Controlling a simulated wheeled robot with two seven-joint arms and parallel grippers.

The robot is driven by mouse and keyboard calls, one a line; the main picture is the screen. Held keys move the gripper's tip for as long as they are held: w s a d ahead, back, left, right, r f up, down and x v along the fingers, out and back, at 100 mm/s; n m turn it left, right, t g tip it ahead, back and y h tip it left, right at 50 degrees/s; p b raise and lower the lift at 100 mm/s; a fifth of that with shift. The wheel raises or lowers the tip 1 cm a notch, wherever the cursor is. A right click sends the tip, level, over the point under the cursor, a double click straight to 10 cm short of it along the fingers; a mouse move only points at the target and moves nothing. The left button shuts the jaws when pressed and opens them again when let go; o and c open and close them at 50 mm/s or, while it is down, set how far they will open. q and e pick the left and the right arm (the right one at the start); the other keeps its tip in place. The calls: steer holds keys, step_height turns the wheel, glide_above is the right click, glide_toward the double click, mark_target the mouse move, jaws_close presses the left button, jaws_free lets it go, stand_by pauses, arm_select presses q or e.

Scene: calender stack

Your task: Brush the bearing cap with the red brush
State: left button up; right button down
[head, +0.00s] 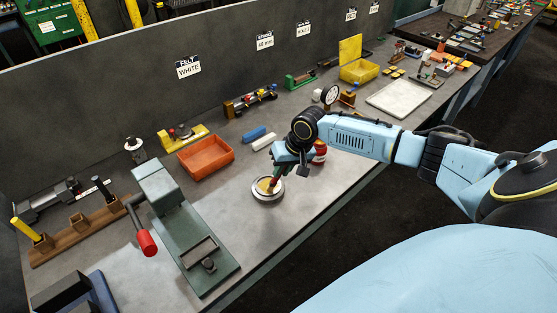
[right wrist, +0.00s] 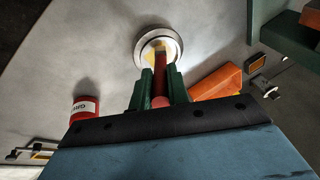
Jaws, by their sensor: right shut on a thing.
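The bearing cap (head: 268,195) is a round silver disc with a yellowish middle, lying flat on the grey bench; it also shows in the right wrist view (right wrist: 142,55). My right gripper (head: 277,178) is shut on the red brush (right wrist: 160,93), gripping its red handle between dark green fingers. The brush points down at the cap, its tip over the yellowish middle. I cannot tell for sure whether the bristles touch it. My left gripper is not in view.
A red can (right wrist: 84,107) with a white label stands close beside my right gripper. An orange tray (head: 205,155), a blue block (head: 254,134) and a white block (head: 263,143) lie behind the cap. A green press (head: 185,235) with a red-knobbed lever stands to the left.

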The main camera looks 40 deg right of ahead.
steer(key=shift+w+f+b, duration=0.15)
steer(key=shift+w+b, duration=0.15)
steer(key=shift+w, duration=0.2)
steer(key=shift+w+a+p, duration=0.1)
steer(key=shift+w+p, duration=0.2)
steer(key=shift+p, duration=0.65)
steer(key=shift+s+p, duration=0.95)
steer(key=shift+p, duration=0.05)
steer(key=shift+w+b, duration=0.45)
steer(key=shift+w, duration=0.2)
steer(key=w, duration=0.1)
steer(key=w+b, duration=0.1)
steer(key=shift+w+r, duration=0.2)
steer(key=shift+w, duration=0.15)
